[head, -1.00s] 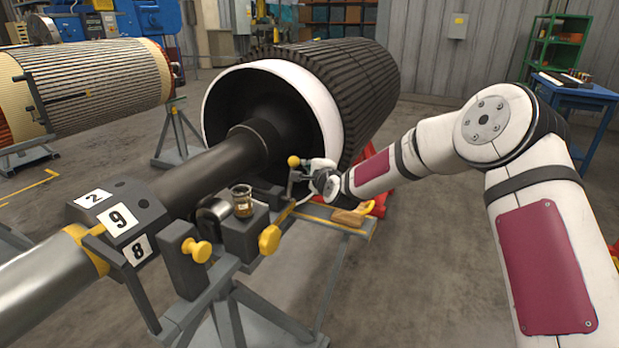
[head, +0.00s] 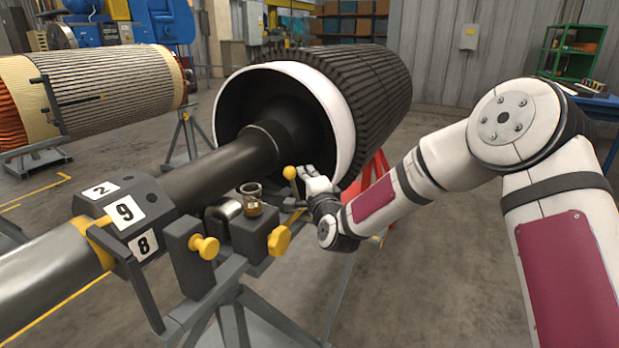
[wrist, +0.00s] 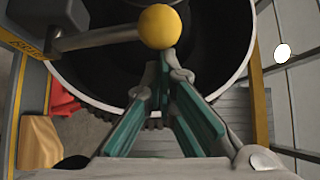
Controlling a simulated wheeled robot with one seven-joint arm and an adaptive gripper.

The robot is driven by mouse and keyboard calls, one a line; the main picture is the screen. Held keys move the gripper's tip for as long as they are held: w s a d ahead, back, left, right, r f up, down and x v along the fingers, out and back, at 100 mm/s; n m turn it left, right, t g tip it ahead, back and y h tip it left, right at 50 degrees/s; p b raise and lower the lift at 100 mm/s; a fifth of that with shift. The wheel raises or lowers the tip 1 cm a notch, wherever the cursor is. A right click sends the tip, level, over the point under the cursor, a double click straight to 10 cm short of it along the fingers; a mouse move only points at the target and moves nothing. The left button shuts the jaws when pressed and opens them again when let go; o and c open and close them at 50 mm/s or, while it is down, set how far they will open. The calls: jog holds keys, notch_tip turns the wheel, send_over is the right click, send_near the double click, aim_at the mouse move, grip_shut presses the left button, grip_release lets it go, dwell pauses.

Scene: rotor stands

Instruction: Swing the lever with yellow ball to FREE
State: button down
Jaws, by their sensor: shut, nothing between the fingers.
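The lever's yellow ball (head: 290,172) stands at the end of a grey lever arm beside the rotor shaft in the head view. In the wrist view the yellow ball (wrist: 160,27) is just beyond my fingertips, with its lever arm (wrist: 95,38) running left to a dark block. My gripper (head: 308,172) is right beside the ball on its right. In the wrist view my gripper (wrist: 164,62) is shut and empty, its green-padded fingers meeting just below the ball. I cannot tell whether they touch it. No FREE marking is readable.
The black rotor (head: 360,95) with its white ring (head: 335,125) lies behind the lever. A numbered block (head: 122,214) sits on the shaft. The floor at right is open.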

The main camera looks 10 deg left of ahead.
jog(key=s+n+b, duration=0.1)
jog(key=b, duration=0.1)
jog(key=s+a+f+n+t+y+b, duration=0.1)
jog(key=b, duration=0.1)
jog(key=shift+s, duration=0.2)
dwell(0.4)
jog(key=shift+f, duration=0.1)
